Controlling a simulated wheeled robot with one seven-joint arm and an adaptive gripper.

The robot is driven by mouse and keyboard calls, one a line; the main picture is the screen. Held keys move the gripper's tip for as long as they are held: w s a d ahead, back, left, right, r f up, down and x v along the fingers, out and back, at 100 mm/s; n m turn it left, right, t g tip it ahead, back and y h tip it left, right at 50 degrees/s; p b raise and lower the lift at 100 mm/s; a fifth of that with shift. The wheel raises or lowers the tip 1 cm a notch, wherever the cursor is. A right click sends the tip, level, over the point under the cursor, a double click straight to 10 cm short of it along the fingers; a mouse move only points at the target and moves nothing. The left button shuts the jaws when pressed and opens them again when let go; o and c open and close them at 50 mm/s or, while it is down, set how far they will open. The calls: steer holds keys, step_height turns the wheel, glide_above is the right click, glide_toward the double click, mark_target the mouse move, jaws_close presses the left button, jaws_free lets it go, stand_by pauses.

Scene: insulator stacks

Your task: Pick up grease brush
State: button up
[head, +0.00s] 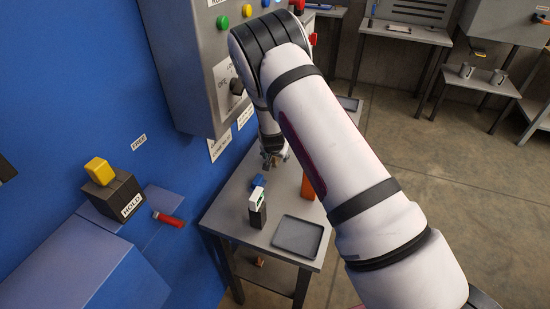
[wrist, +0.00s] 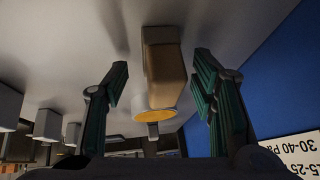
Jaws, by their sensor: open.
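A brown block-like thing with a round yellow-orange end (wrist: 163,70) stands between my fingers in the wrist view. It looks like the grease brush, but its bristles cannot be made out. My gripper (wrist: 160,82) is open, with one dark green-padded finger on each side of it and a visible gap on both sides. In the head view my gripper (head: 273,160) is low over the far part of the grey table (head: 232,212), close to the blue wall. It is small there, and my arm covers part of the table.
A blue item (head: 257,182), a black-and-white device (head: 257,208), an orange item (head: 308,187) and a grey tray (head: 298,237) are on the table's near part. The control cabinet (head: 190,60) stands close left of my arm. A red-handled thing (head: 168,219) is by the wall.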

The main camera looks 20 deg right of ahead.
steer(key=shift+c, duration=0.6)
jaws_close()
step_height(320, 180, up, 10)
steer(key=shift+b, duration=0.5)
